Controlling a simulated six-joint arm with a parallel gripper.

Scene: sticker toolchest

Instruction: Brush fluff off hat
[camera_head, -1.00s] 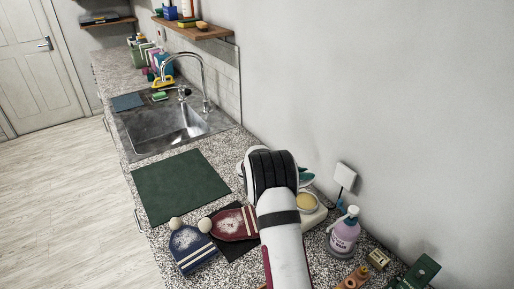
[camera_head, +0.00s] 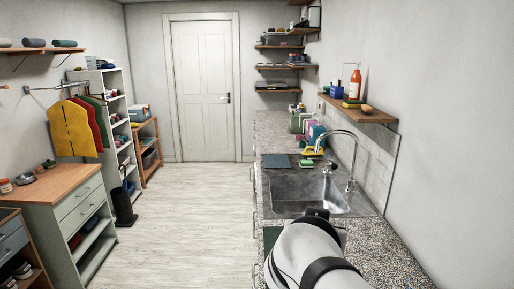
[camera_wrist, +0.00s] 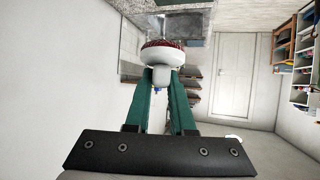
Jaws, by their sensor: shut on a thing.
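In the wrist view my gripper (camera_wrist: 160,88) has its two green fingers shut on a white round-headed tool (camera_wrist: 161,56) with a dark red speckled rim, which looks like a brush. The fingers hold its narrow neck, with the head beyond the fingertips. In the head view my white arm comes in from the bottom, and its dark end (camera_head: 317,213) is in front of the sink. The fingers and tool are hidden there. No hat or fluff shows in either current view.
The sink (camera_head: 305,190) lies in the speckled counter (camera_head: 395,245), with a wall shelf (camera_head: 357,113) to its right. Open floor (camera_head: 190,215) separates the counter from a drawer cabinet (camera_head: 60,205).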

